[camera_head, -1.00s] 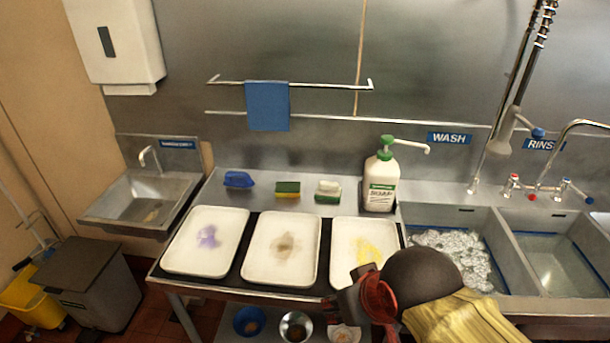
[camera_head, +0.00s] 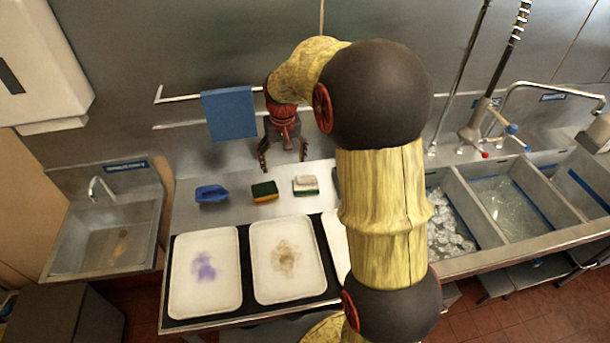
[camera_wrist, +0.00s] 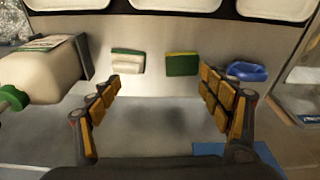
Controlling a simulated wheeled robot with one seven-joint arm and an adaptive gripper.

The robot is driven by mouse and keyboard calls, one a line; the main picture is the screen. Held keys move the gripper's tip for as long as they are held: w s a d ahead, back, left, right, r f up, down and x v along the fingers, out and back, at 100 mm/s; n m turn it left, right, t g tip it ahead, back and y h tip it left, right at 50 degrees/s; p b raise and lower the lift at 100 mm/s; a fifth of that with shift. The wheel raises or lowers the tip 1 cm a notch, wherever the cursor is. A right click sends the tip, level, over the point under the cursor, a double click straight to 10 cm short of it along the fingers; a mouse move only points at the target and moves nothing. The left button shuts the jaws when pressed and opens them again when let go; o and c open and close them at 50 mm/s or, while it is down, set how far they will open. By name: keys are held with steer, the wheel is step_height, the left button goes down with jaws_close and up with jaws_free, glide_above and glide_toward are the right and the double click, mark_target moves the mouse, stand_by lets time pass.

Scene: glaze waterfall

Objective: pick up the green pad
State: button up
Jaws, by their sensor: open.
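A sponge with a dark green top and yellow side (camera_head: 264,191) lies on the steel counter behind the trays. It also shows green with a yellow edge in the wrist view (camera_wrist: 182,65). To its right lies a white sponge with a green layer (camera_head: 306,186), also in the wrist view (camera_wrist: 128,63). My gripper (camera_head: 283,158) is open and empty, fingers pointing down over the back of the counter, on the wall side of both sponges. In the wrist view my gripper (camera_wrist: 160,82) has both sponges beyond its spread fingertips, touching neither.
A blue brush-like item (camera_head: 211,194) lies left of the sponges. White stained trays (camera_head: 173,280) stand in front. A blue cloth (camera_head: 229,114) hangs on the wall rail near my gripper. A pump bottle (camera_wrist: 40,72) stands beside the white sponge. Sinks (camera_head: 500,205) are right.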

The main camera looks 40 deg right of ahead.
steer(key=w+d+f+m+g+p, duration=0.1)
steer(key=w+d+f+p, duration=0.2)
steer(key=d+f, duration=0.15)
steer(key=p, duration=0.3)
glide_above(306, 177)
steer(key=shift+m+g+y, duration=0.3)
steer(key=shift+m+g, duration=0.1)
steer(key=f, duration=0.6)
steer(key=shift+w+a, duration=0.15)
steer(key=shift+w, duration=0.1)
steer(key=shift+f, duration=0.3)
steer(key=shift+d+f, duration=0.2)
steer(key=shift+f, duration=0.7)
steer(key=shift+s+f, duration=0.15)
steer(key=shift+f, duration=2.9)
steer(key=shift+a, duration=0.1)
steer(key=shift+c, duration=0.9)
steer(key=c, duration=1.1)
